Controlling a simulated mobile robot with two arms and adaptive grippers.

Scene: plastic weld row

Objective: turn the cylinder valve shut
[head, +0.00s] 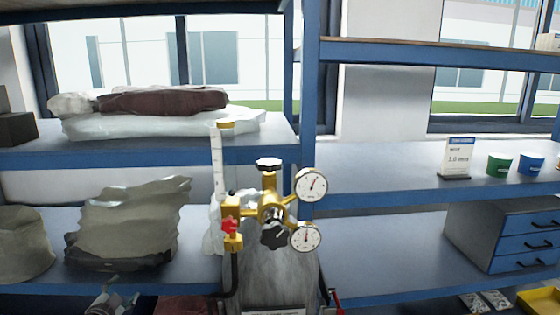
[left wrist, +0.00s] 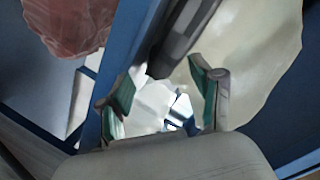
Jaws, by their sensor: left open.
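The grey gas cylinder (head: 268,285) stands upright in the head view, its lower part cut off by the frame. A black handwheel (head: 269,164) tops its brass fittings. A brass regulator (head: 267,207) carries two white dial gauges (head: 311,184), a black knob (head: 274,236) and a red knob (head: 229,226). A clear upright flow tube (head: 217,165) stands at its left. My left gripper (head: 110,301) is at the bottom edge, left of and below the valve, well apart from it. In the left wrist view its teal-padded fingers (left wrist: 162,95) are apart and empty. The cylinder is not recognisable there.
Blue-framed shelves fill the background, with bags (head: 132,225) at left. A sign (head: 458,157), green cup (head: 500,164), blue cup (head: 530,164) and drawer unit (head: 505,235) are at right. A black hose (head: 235,274) hangs beside the cylinder. The space before the handwheel looks clear.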

